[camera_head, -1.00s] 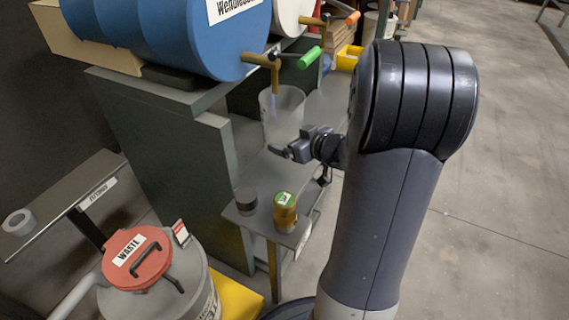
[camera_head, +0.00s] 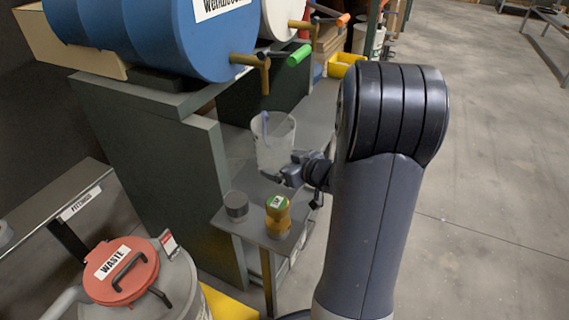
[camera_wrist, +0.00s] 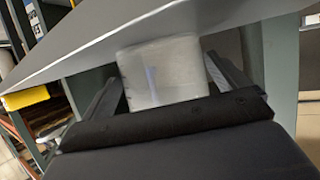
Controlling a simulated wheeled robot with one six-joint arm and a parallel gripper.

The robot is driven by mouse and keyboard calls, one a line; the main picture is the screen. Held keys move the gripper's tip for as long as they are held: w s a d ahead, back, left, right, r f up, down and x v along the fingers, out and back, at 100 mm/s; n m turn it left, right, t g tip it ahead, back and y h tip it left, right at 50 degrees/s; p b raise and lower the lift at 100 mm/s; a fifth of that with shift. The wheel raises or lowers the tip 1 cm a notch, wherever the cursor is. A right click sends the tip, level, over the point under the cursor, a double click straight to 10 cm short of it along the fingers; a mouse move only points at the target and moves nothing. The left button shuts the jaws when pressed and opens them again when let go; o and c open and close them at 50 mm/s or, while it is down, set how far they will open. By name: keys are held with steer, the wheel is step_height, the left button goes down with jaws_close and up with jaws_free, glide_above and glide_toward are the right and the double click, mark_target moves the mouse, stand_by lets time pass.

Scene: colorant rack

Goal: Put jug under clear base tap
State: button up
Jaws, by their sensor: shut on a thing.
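The jug (camera_head: 272,145) is a translucent whitish vessel with a blue streak at its rim, upright in the head view. My gripper (camera_head: 287,173) is shut on the jug; in the wrist view the pale jug (camera_wrist: 165,72) sits between the two fingers. The jug's rim is a little below the spout of the brass tap with the green handle (camera_head: 262,68), on the blue drum (camera_head: 150,38). A second tap with an orange handle (camera_head: 322,22) is on the white drum (camera_head: 283,18) behind. I cannot tell whether the jug's bottom touches the shelf.
A waste bin with a red lid (camera_head: 120,270) stands at front left.

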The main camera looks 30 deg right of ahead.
steer(key=o, duration=0.7)
steer(key=shift+c, duration=0.2)
steer(key=shift+r, duration=0.25)
steer(key=p+v, duration=0.5)
steer(key=v, duration=0.7)
steer(key=shift+p, duration=0.3)
steer(key=shift+a, duration=0.1)
